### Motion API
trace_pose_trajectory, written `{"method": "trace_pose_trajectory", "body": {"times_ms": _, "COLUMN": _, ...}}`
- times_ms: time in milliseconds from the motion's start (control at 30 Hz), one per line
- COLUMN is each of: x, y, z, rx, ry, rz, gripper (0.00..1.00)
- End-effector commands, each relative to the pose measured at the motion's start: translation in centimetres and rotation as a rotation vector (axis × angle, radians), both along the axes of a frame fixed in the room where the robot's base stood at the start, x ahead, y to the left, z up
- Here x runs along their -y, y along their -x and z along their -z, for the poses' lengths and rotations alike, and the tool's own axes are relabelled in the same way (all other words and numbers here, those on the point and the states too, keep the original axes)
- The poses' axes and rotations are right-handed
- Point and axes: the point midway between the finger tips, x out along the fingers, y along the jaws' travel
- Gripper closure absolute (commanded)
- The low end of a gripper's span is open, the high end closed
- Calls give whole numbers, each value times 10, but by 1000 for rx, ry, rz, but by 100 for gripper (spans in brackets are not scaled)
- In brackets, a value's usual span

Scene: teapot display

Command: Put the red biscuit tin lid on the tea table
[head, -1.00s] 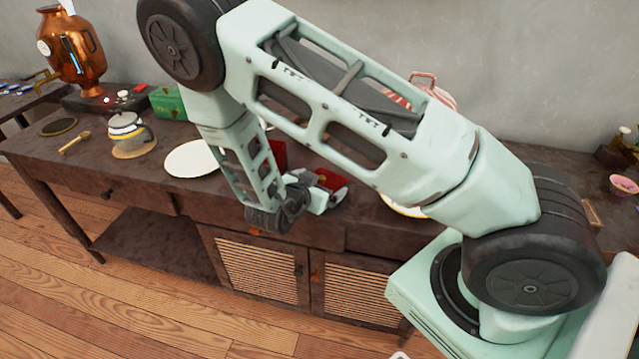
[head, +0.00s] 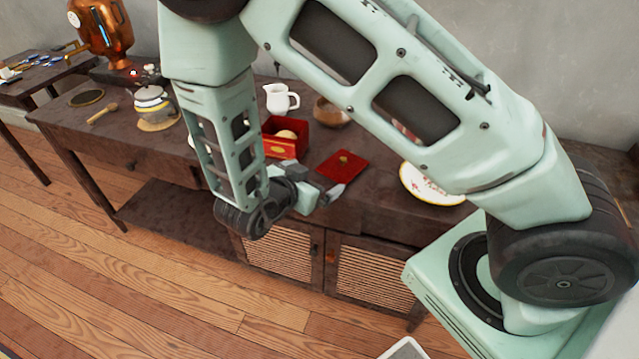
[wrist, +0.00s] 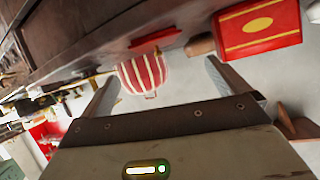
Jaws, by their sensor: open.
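The red biscuit tin lid (head: 343,166) lies flat on the dark wooden tea table (head: 385,215), near its front edge, with a small gold knob or mark at its middle. It shows edge-on as a thin red strip in the wrist view (wrist: 155,40), beyond the fingers. The open red tin (head: 287,146) stands behind and left of the lid with a round pale thing inside. My gripper (head: 328,191) is open and empty at the table's front edge, just in front of the lid. I see no contact with the lid.
A white jug (head: 280,98) and a brown bowl (head: 332,112) stand behind the tin. A floral plate (head: 428,186) lies right of the lid. A striped teapot (wrist: 142,73) shows in the wrist view. My arm hides part of the table.

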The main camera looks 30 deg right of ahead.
Motion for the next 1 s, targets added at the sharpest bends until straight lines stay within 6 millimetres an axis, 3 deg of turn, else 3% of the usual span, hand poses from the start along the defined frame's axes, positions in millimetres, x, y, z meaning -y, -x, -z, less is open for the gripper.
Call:
{"method": "trace_pose_trajectory", "body": {"times_ms": 133, "x": -48, "y": -22, "z": -4, "rx": -55, "ry": -243, "rz": -208, "gripper": 0}}
{"method": "trace_pose_trajectory", "body": {"times_ms": 267, "x": -129, "y": -24, "z": -27, "rx": -182, "ry": -527, "rz": -565, "gripper": 0}}
{"method": "trace_pose_trajectory", "body": {"times_ms": 300, "x": -153, "y": -16, "z": -38, "rx": -235, "ry": -594, "rz": -688, "gripper": 0}}
{"method": "trace_pose_trajectory", "body": {"times_ms": 400, "x": -199, "y": 22, "z": -71, "rx": -394, "ry": -695, "rz": -998, "gripper": 0}}
{"method": "trace_pose_trajectory", "body": {"times_ms": 467, "x": -214, "y": 54, "z": -91, "rx": -509, "ry": -708, "rz": -1175, "gripper": 0}}
{"method": "trace_pose_trajectory", "body": {"times_ms": 567, "x": -214, "y": 111, "z": -116, "rx": -726, "ry": -647, "rz": -1428, "gripper": 0}}
{"method": "trace_pose_trajectory", "body": {"times_ms": 700, "x": -180, "y": 170, "z": -135, "rx": -1008, "ry": -465, "rz": -1625, "gripper": 0}}
{"method": "trace_pose_trajectory", "body": {"times_ms": 833, "x": -148, "y": 196, "z": -142, "rx": -1182, "ry": -319, "rz": -1679, "gripper": 0}}
{"method": "trace_pose_trajectory", "body": {"times_ms": 1000, "x": -132, "y": 204, "z": -146, "rx": -1258, "ry": -251, "rz": -1689, "gripper": 0}}
